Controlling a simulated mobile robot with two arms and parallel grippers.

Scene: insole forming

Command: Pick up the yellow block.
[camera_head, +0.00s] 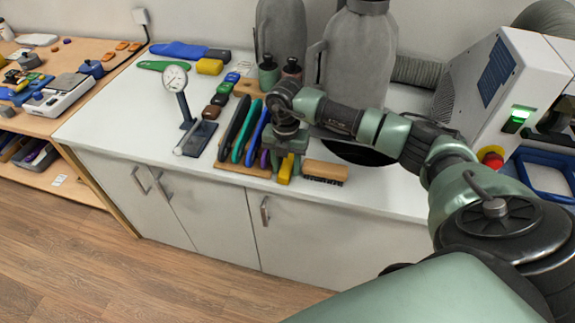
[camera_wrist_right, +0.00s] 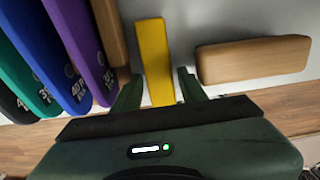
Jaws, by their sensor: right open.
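The yellow block (camera_wrist_right: 154,55) is a long narrow bar lying on the white countertop. In the head view its near end (camera_head: 285,170) shows below my right gripper (camera_head: 290,155), close to the counter's front edge; the rest is hidden by the gripper. In the right wrist view my right gripper (camera_wrist_right: 159,88) is open, with one finger on each side of the block's near end. I cannot tell whether the fingers touch it. My left gripper is not in view.
Numbered insole-shaped pieces in black, green, blue and purple (camera_wrist_right: 88,45) stand left of the block on a wooden rack (camera_head: 228,166). A wooden brush (camera_head: 325,171) lies close on the right. A white machine (camera_head: 505,85) is at right.

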